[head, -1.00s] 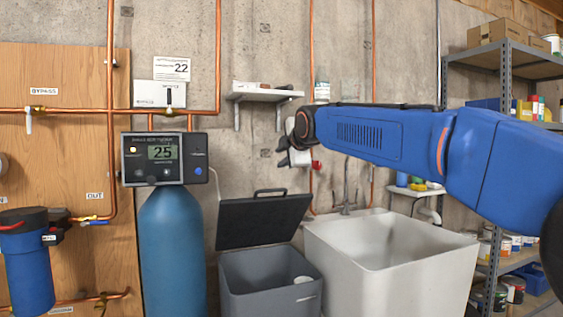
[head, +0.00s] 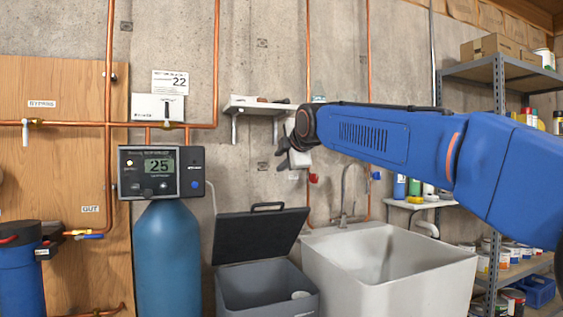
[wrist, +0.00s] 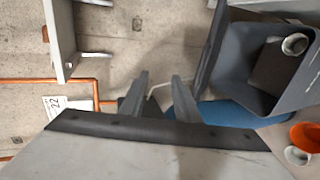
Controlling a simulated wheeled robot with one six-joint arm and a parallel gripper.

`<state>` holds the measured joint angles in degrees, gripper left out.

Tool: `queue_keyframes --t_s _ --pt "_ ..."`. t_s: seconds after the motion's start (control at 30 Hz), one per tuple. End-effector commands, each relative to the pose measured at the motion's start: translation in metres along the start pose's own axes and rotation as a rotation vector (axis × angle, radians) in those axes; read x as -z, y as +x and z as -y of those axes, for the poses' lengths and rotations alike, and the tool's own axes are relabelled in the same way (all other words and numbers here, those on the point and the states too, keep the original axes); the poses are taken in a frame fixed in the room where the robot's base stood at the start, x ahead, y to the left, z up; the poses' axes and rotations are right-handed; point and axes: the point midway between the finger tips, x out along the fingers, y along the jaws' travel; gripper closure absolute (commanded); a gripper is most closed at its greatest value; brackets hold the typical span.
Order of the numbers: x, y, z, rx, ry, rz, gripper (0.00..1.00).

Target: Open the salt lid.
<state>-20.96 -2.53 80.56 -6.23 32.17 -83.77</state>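The dark salt lid (head: 258,236) stands raised, tilted back at the rear of the grey salt bin (head: 270,291). The bin's inside shows, with a small white round thing in it. In the wrist view the open bin (wrist: 262,75) is at the upper right, with the lid (wrist: 212,45) seen edge-on along its left side. My gripper (head: 287,153) is in the air above and right of the lid in the head view, apart from it. In the wrist view its two fingers (wrist: 160,88) are spread with nothing between them.
A white sink (head: 390,262) with a tap stands right of the bin. A blue tank (head: 167,262) with a control head reading 25 stands left. A small wall shelf (head: 262,108) is near my gripper, and a metal rack (head: 497,100) is at right.

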Motion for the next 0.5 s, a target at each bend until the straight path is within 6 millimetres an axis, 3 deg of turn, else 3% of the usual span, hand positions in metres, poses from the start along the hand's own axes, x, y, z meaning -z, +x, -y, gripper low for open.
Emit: queue_keyframes --t_s 0.1,0.2,0.23,0.5 --pt "0.000 0.000 0.000 0.000 0.000 0.000 0.73" --pt "0.001 0.003 0.002 -0.004 0.009 -0.002 0.97" --pt "0.001 0.005 0.003 -0.008 0.018 -0.004 1.00" --pt "0.018 0.058 0.039 -0.145 0.288 -0.071 1.00"
